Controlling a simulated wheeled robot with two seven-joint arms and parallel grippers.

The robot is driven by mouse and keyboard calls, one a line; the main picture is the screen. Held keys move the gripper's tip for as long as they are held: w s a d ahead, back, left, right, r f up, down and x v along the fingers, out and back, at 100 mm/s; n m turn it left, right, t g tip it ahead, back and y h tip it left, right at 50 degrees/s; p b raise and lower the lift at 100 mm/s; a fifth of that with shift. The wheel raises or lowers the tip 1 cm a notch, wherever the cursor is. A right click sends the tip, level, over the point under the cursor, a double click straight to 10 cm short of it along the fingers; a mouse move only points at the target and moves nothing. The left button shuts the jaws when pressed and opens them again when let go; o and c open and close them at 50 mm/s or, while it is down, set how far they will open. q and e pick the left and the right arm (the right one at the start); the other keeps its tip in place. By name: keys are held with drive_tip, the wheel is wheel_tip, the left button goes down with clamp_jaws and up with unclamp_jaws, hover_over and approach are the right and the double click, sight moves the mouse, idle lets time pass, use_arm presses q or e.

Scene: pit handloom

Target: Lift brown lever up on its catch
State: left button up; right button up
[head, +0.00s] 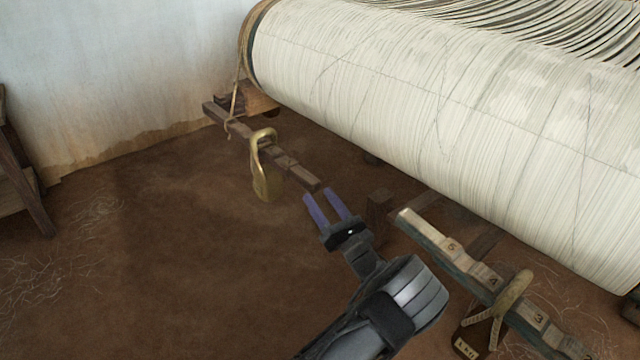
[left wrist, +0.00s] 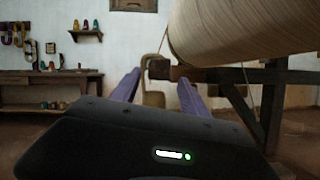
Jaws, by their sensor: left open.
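The brown lever (head: 292,171) is a dark wooden bar with notches on its near half. It runs from a cord (head: 236,98) at the roll's left end toward the middle of the head view. A brass hooked weight (head: 266,180) hangs on it. My left gripper (head: 326,207) is open and empty, its purple fingers just short of the lever's near end. In the left wrist view the lever's end (left wrist: 160,68) shows between and beyond the fingertips, near their height. I cannot make out the catch for certain; a short dark post (head: 379,210) stands right of the gripper.
A large roll of white warp (head: 430,110) fills the upper right. A pale numbered bar (head: 452,249) with a hooked weight (head: 513,294) lies right of my left arm. A wooden bench (head: 22,180) stands at far left. The earthen floor between is clear.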

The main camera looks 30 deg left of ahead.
sight(297, 167)
use_arm(q)
drive_tip(key=b+x, duration=0.1)
drive_tip(key=x, duration=0.7)
drive_tip(key=shift+s+b, duration=0.15)
drive_tip(key=shift+b, duration=0.2)
drive_tip(key=shift+c, duration=0.3)
drive_tip(key=shift+f, duration=0.1)
clamp_jaws()
idle(0.8)
